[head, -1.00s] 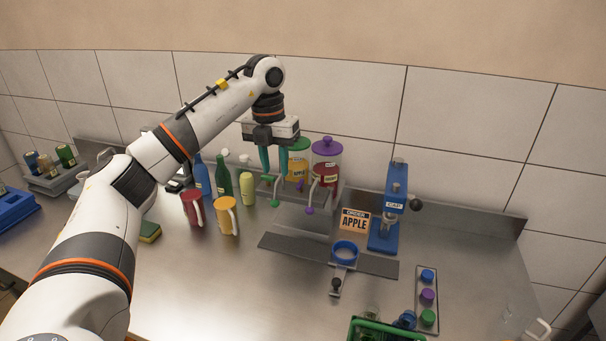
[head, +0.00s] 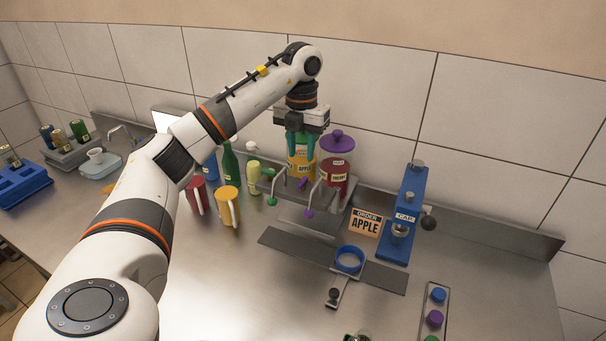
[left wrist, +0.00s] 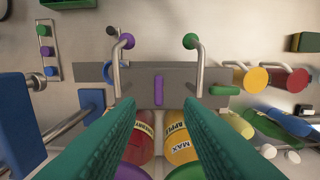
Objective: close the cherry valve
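The cherry dispenser (head: 335,172) has a purple lid, red contents and a "CHERRY" label. Its purple valve handle (left wrist: 158,90) lies lengthwise up and down in the left wrist view, between my spread fingertips. A green handle (left wrist: 223,90) lies crosswise to its right. The purple spout tip (head: 308,213) hangs over the counter. The apple dispenser (head: 299,168) is yellow and partly hidden by my fingers. My left gripper (head: 301,152) points down with its teal fingers apart and empty, above the dispenser area. My right gripper is out of view.
A blue cap press (head: 405,215) stands right of the "ORDER APPLE" sign (head: 365,222). A blue ring holder (head: 349,260) is in front. Red (head: 197,195) and yellow (head: 228,205) mugs and bottles stand left. The counter's front is mostly clear.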

